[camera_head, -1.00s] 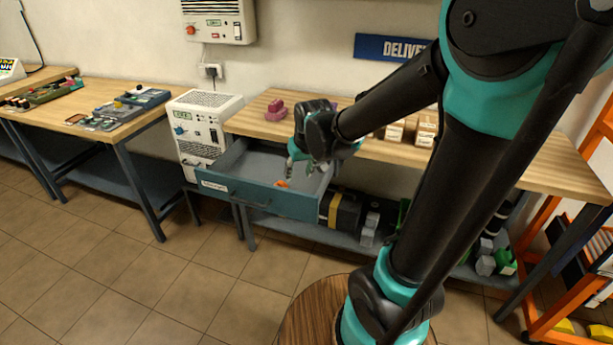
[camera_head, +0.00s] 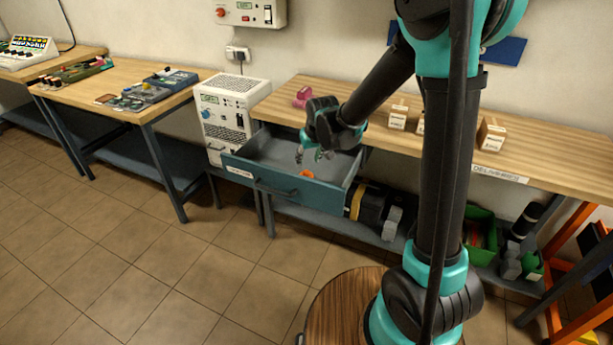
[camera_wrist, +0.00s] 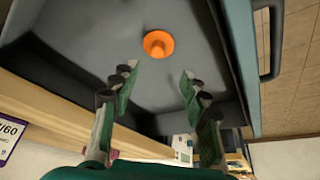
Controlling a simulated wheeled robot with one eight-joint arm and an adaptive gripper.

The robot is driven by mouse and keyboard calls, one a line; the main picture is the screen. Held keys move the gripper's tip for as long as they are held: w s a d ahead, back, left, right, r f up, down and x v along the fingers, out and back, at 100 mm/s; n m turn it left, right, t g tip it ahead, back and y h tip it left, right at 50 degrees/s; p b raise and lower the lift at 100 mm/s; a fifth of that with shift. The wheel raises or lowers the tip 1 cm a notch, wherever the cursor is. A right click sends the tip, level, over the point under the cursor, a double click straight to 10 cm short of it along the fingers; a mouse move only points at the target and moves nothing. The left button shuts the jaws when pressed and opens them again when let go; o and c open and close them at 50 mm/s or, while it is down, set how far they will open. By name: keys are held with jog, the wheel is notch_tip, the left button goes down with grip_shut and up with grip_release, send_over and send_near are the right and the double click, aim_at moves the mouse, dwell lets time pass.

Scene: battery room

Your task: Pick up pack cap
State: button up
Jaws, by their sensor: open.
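The pack cap looks to be the small orange round piece (camera_wrist: 158,44) lying on the floor of the open blue-grey drawer (camera_head: 284,190). In the head view the orange piece (camera_head: 306,174) shows just below my gripper (camera_head: 312,156). My gripper is over the drawer with its fingers pointing down into it. In the wrist view my gripper (camera_wrist: 155,85) is open and empty, its two fingers spread apart. The orange piece lies beyond the fingertips, roughly between their lines, and is not touched.
The drawer's walls surround the cap, and its handle (camera_wrist: 269,40) is on the outer front. The wooden bench (camera_head: 440,150) above holds a pink object (camera_head: 302,96) and small boxes (camera_head: 491,135). A white power unit (camera_head: 232,112) stands left of the drawer.

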aim_at(306, 171)
jog(key=shift+d+x, duration=0.15)
jog(key=shift+x, duration=2)
jog(key=shift+d+x, duration=0.1)
jog(key=shift+x, duration=2)
jog(key=shift+s, duration=0.1)
jog(key=c, duration=0.9)
